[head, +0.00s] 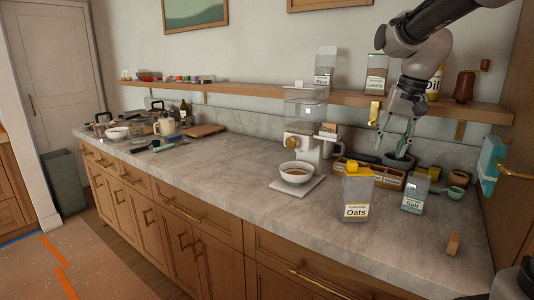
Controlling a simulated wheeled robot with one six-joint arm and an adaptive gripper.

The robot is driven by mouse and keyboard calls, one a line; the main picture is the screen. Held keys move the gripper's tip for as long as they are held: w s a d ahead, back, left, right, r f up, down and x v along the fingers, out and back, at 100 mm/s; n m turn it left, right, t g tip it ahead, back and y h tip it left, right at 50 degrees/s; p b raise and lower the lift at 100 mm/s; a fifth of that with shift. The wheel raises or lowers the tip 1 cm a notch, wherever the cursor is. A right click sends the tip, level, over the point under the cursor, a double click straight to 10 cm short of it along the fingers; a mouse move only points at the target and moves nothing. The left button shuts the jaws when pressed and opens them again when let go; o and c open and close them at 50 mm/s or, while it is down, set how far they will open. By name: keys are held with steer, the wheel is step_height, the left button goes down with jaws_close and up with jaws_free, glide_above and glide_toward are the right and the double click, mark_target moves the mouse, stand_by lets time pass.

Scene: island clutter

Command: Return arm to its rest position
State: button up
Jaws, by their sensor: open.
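My gripper (398,136) hangs at the right in the head view, pointing down above the back of the counter. Its fingers are apart, and I see nothing held between them. A dark grey bowl or mortar (398,162) is just below the fingertips; I cannot tell whether they touch it. My arm reaches in from the top right, in front of the wall shelf (270,92).
An oats container (357,196) and a salt container (415,192) stand in front of the gripper. A wooden divided box (372,174) lies below it. A bowl (297,172) rests on a light board left of them. Shelf containers (376,74) stand close by. The middle counter (220,168) is clear.

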steer(key=s+d+f+n+t, duration=0.1)
steer(key=s+d+f+n, duration=0.1)
steer(key=s, duration=0.9)
steer(key=s+d+f+n+t+h, duration=0.1)
steer(key=s+d+f+n, duration=0.1)
steer(key=s, duration=1)
steer(key=shift+s+f, duration=0.25)
steer(key=shift+f, duration=0.1)
steer(key=shift+d, duration=0.1)
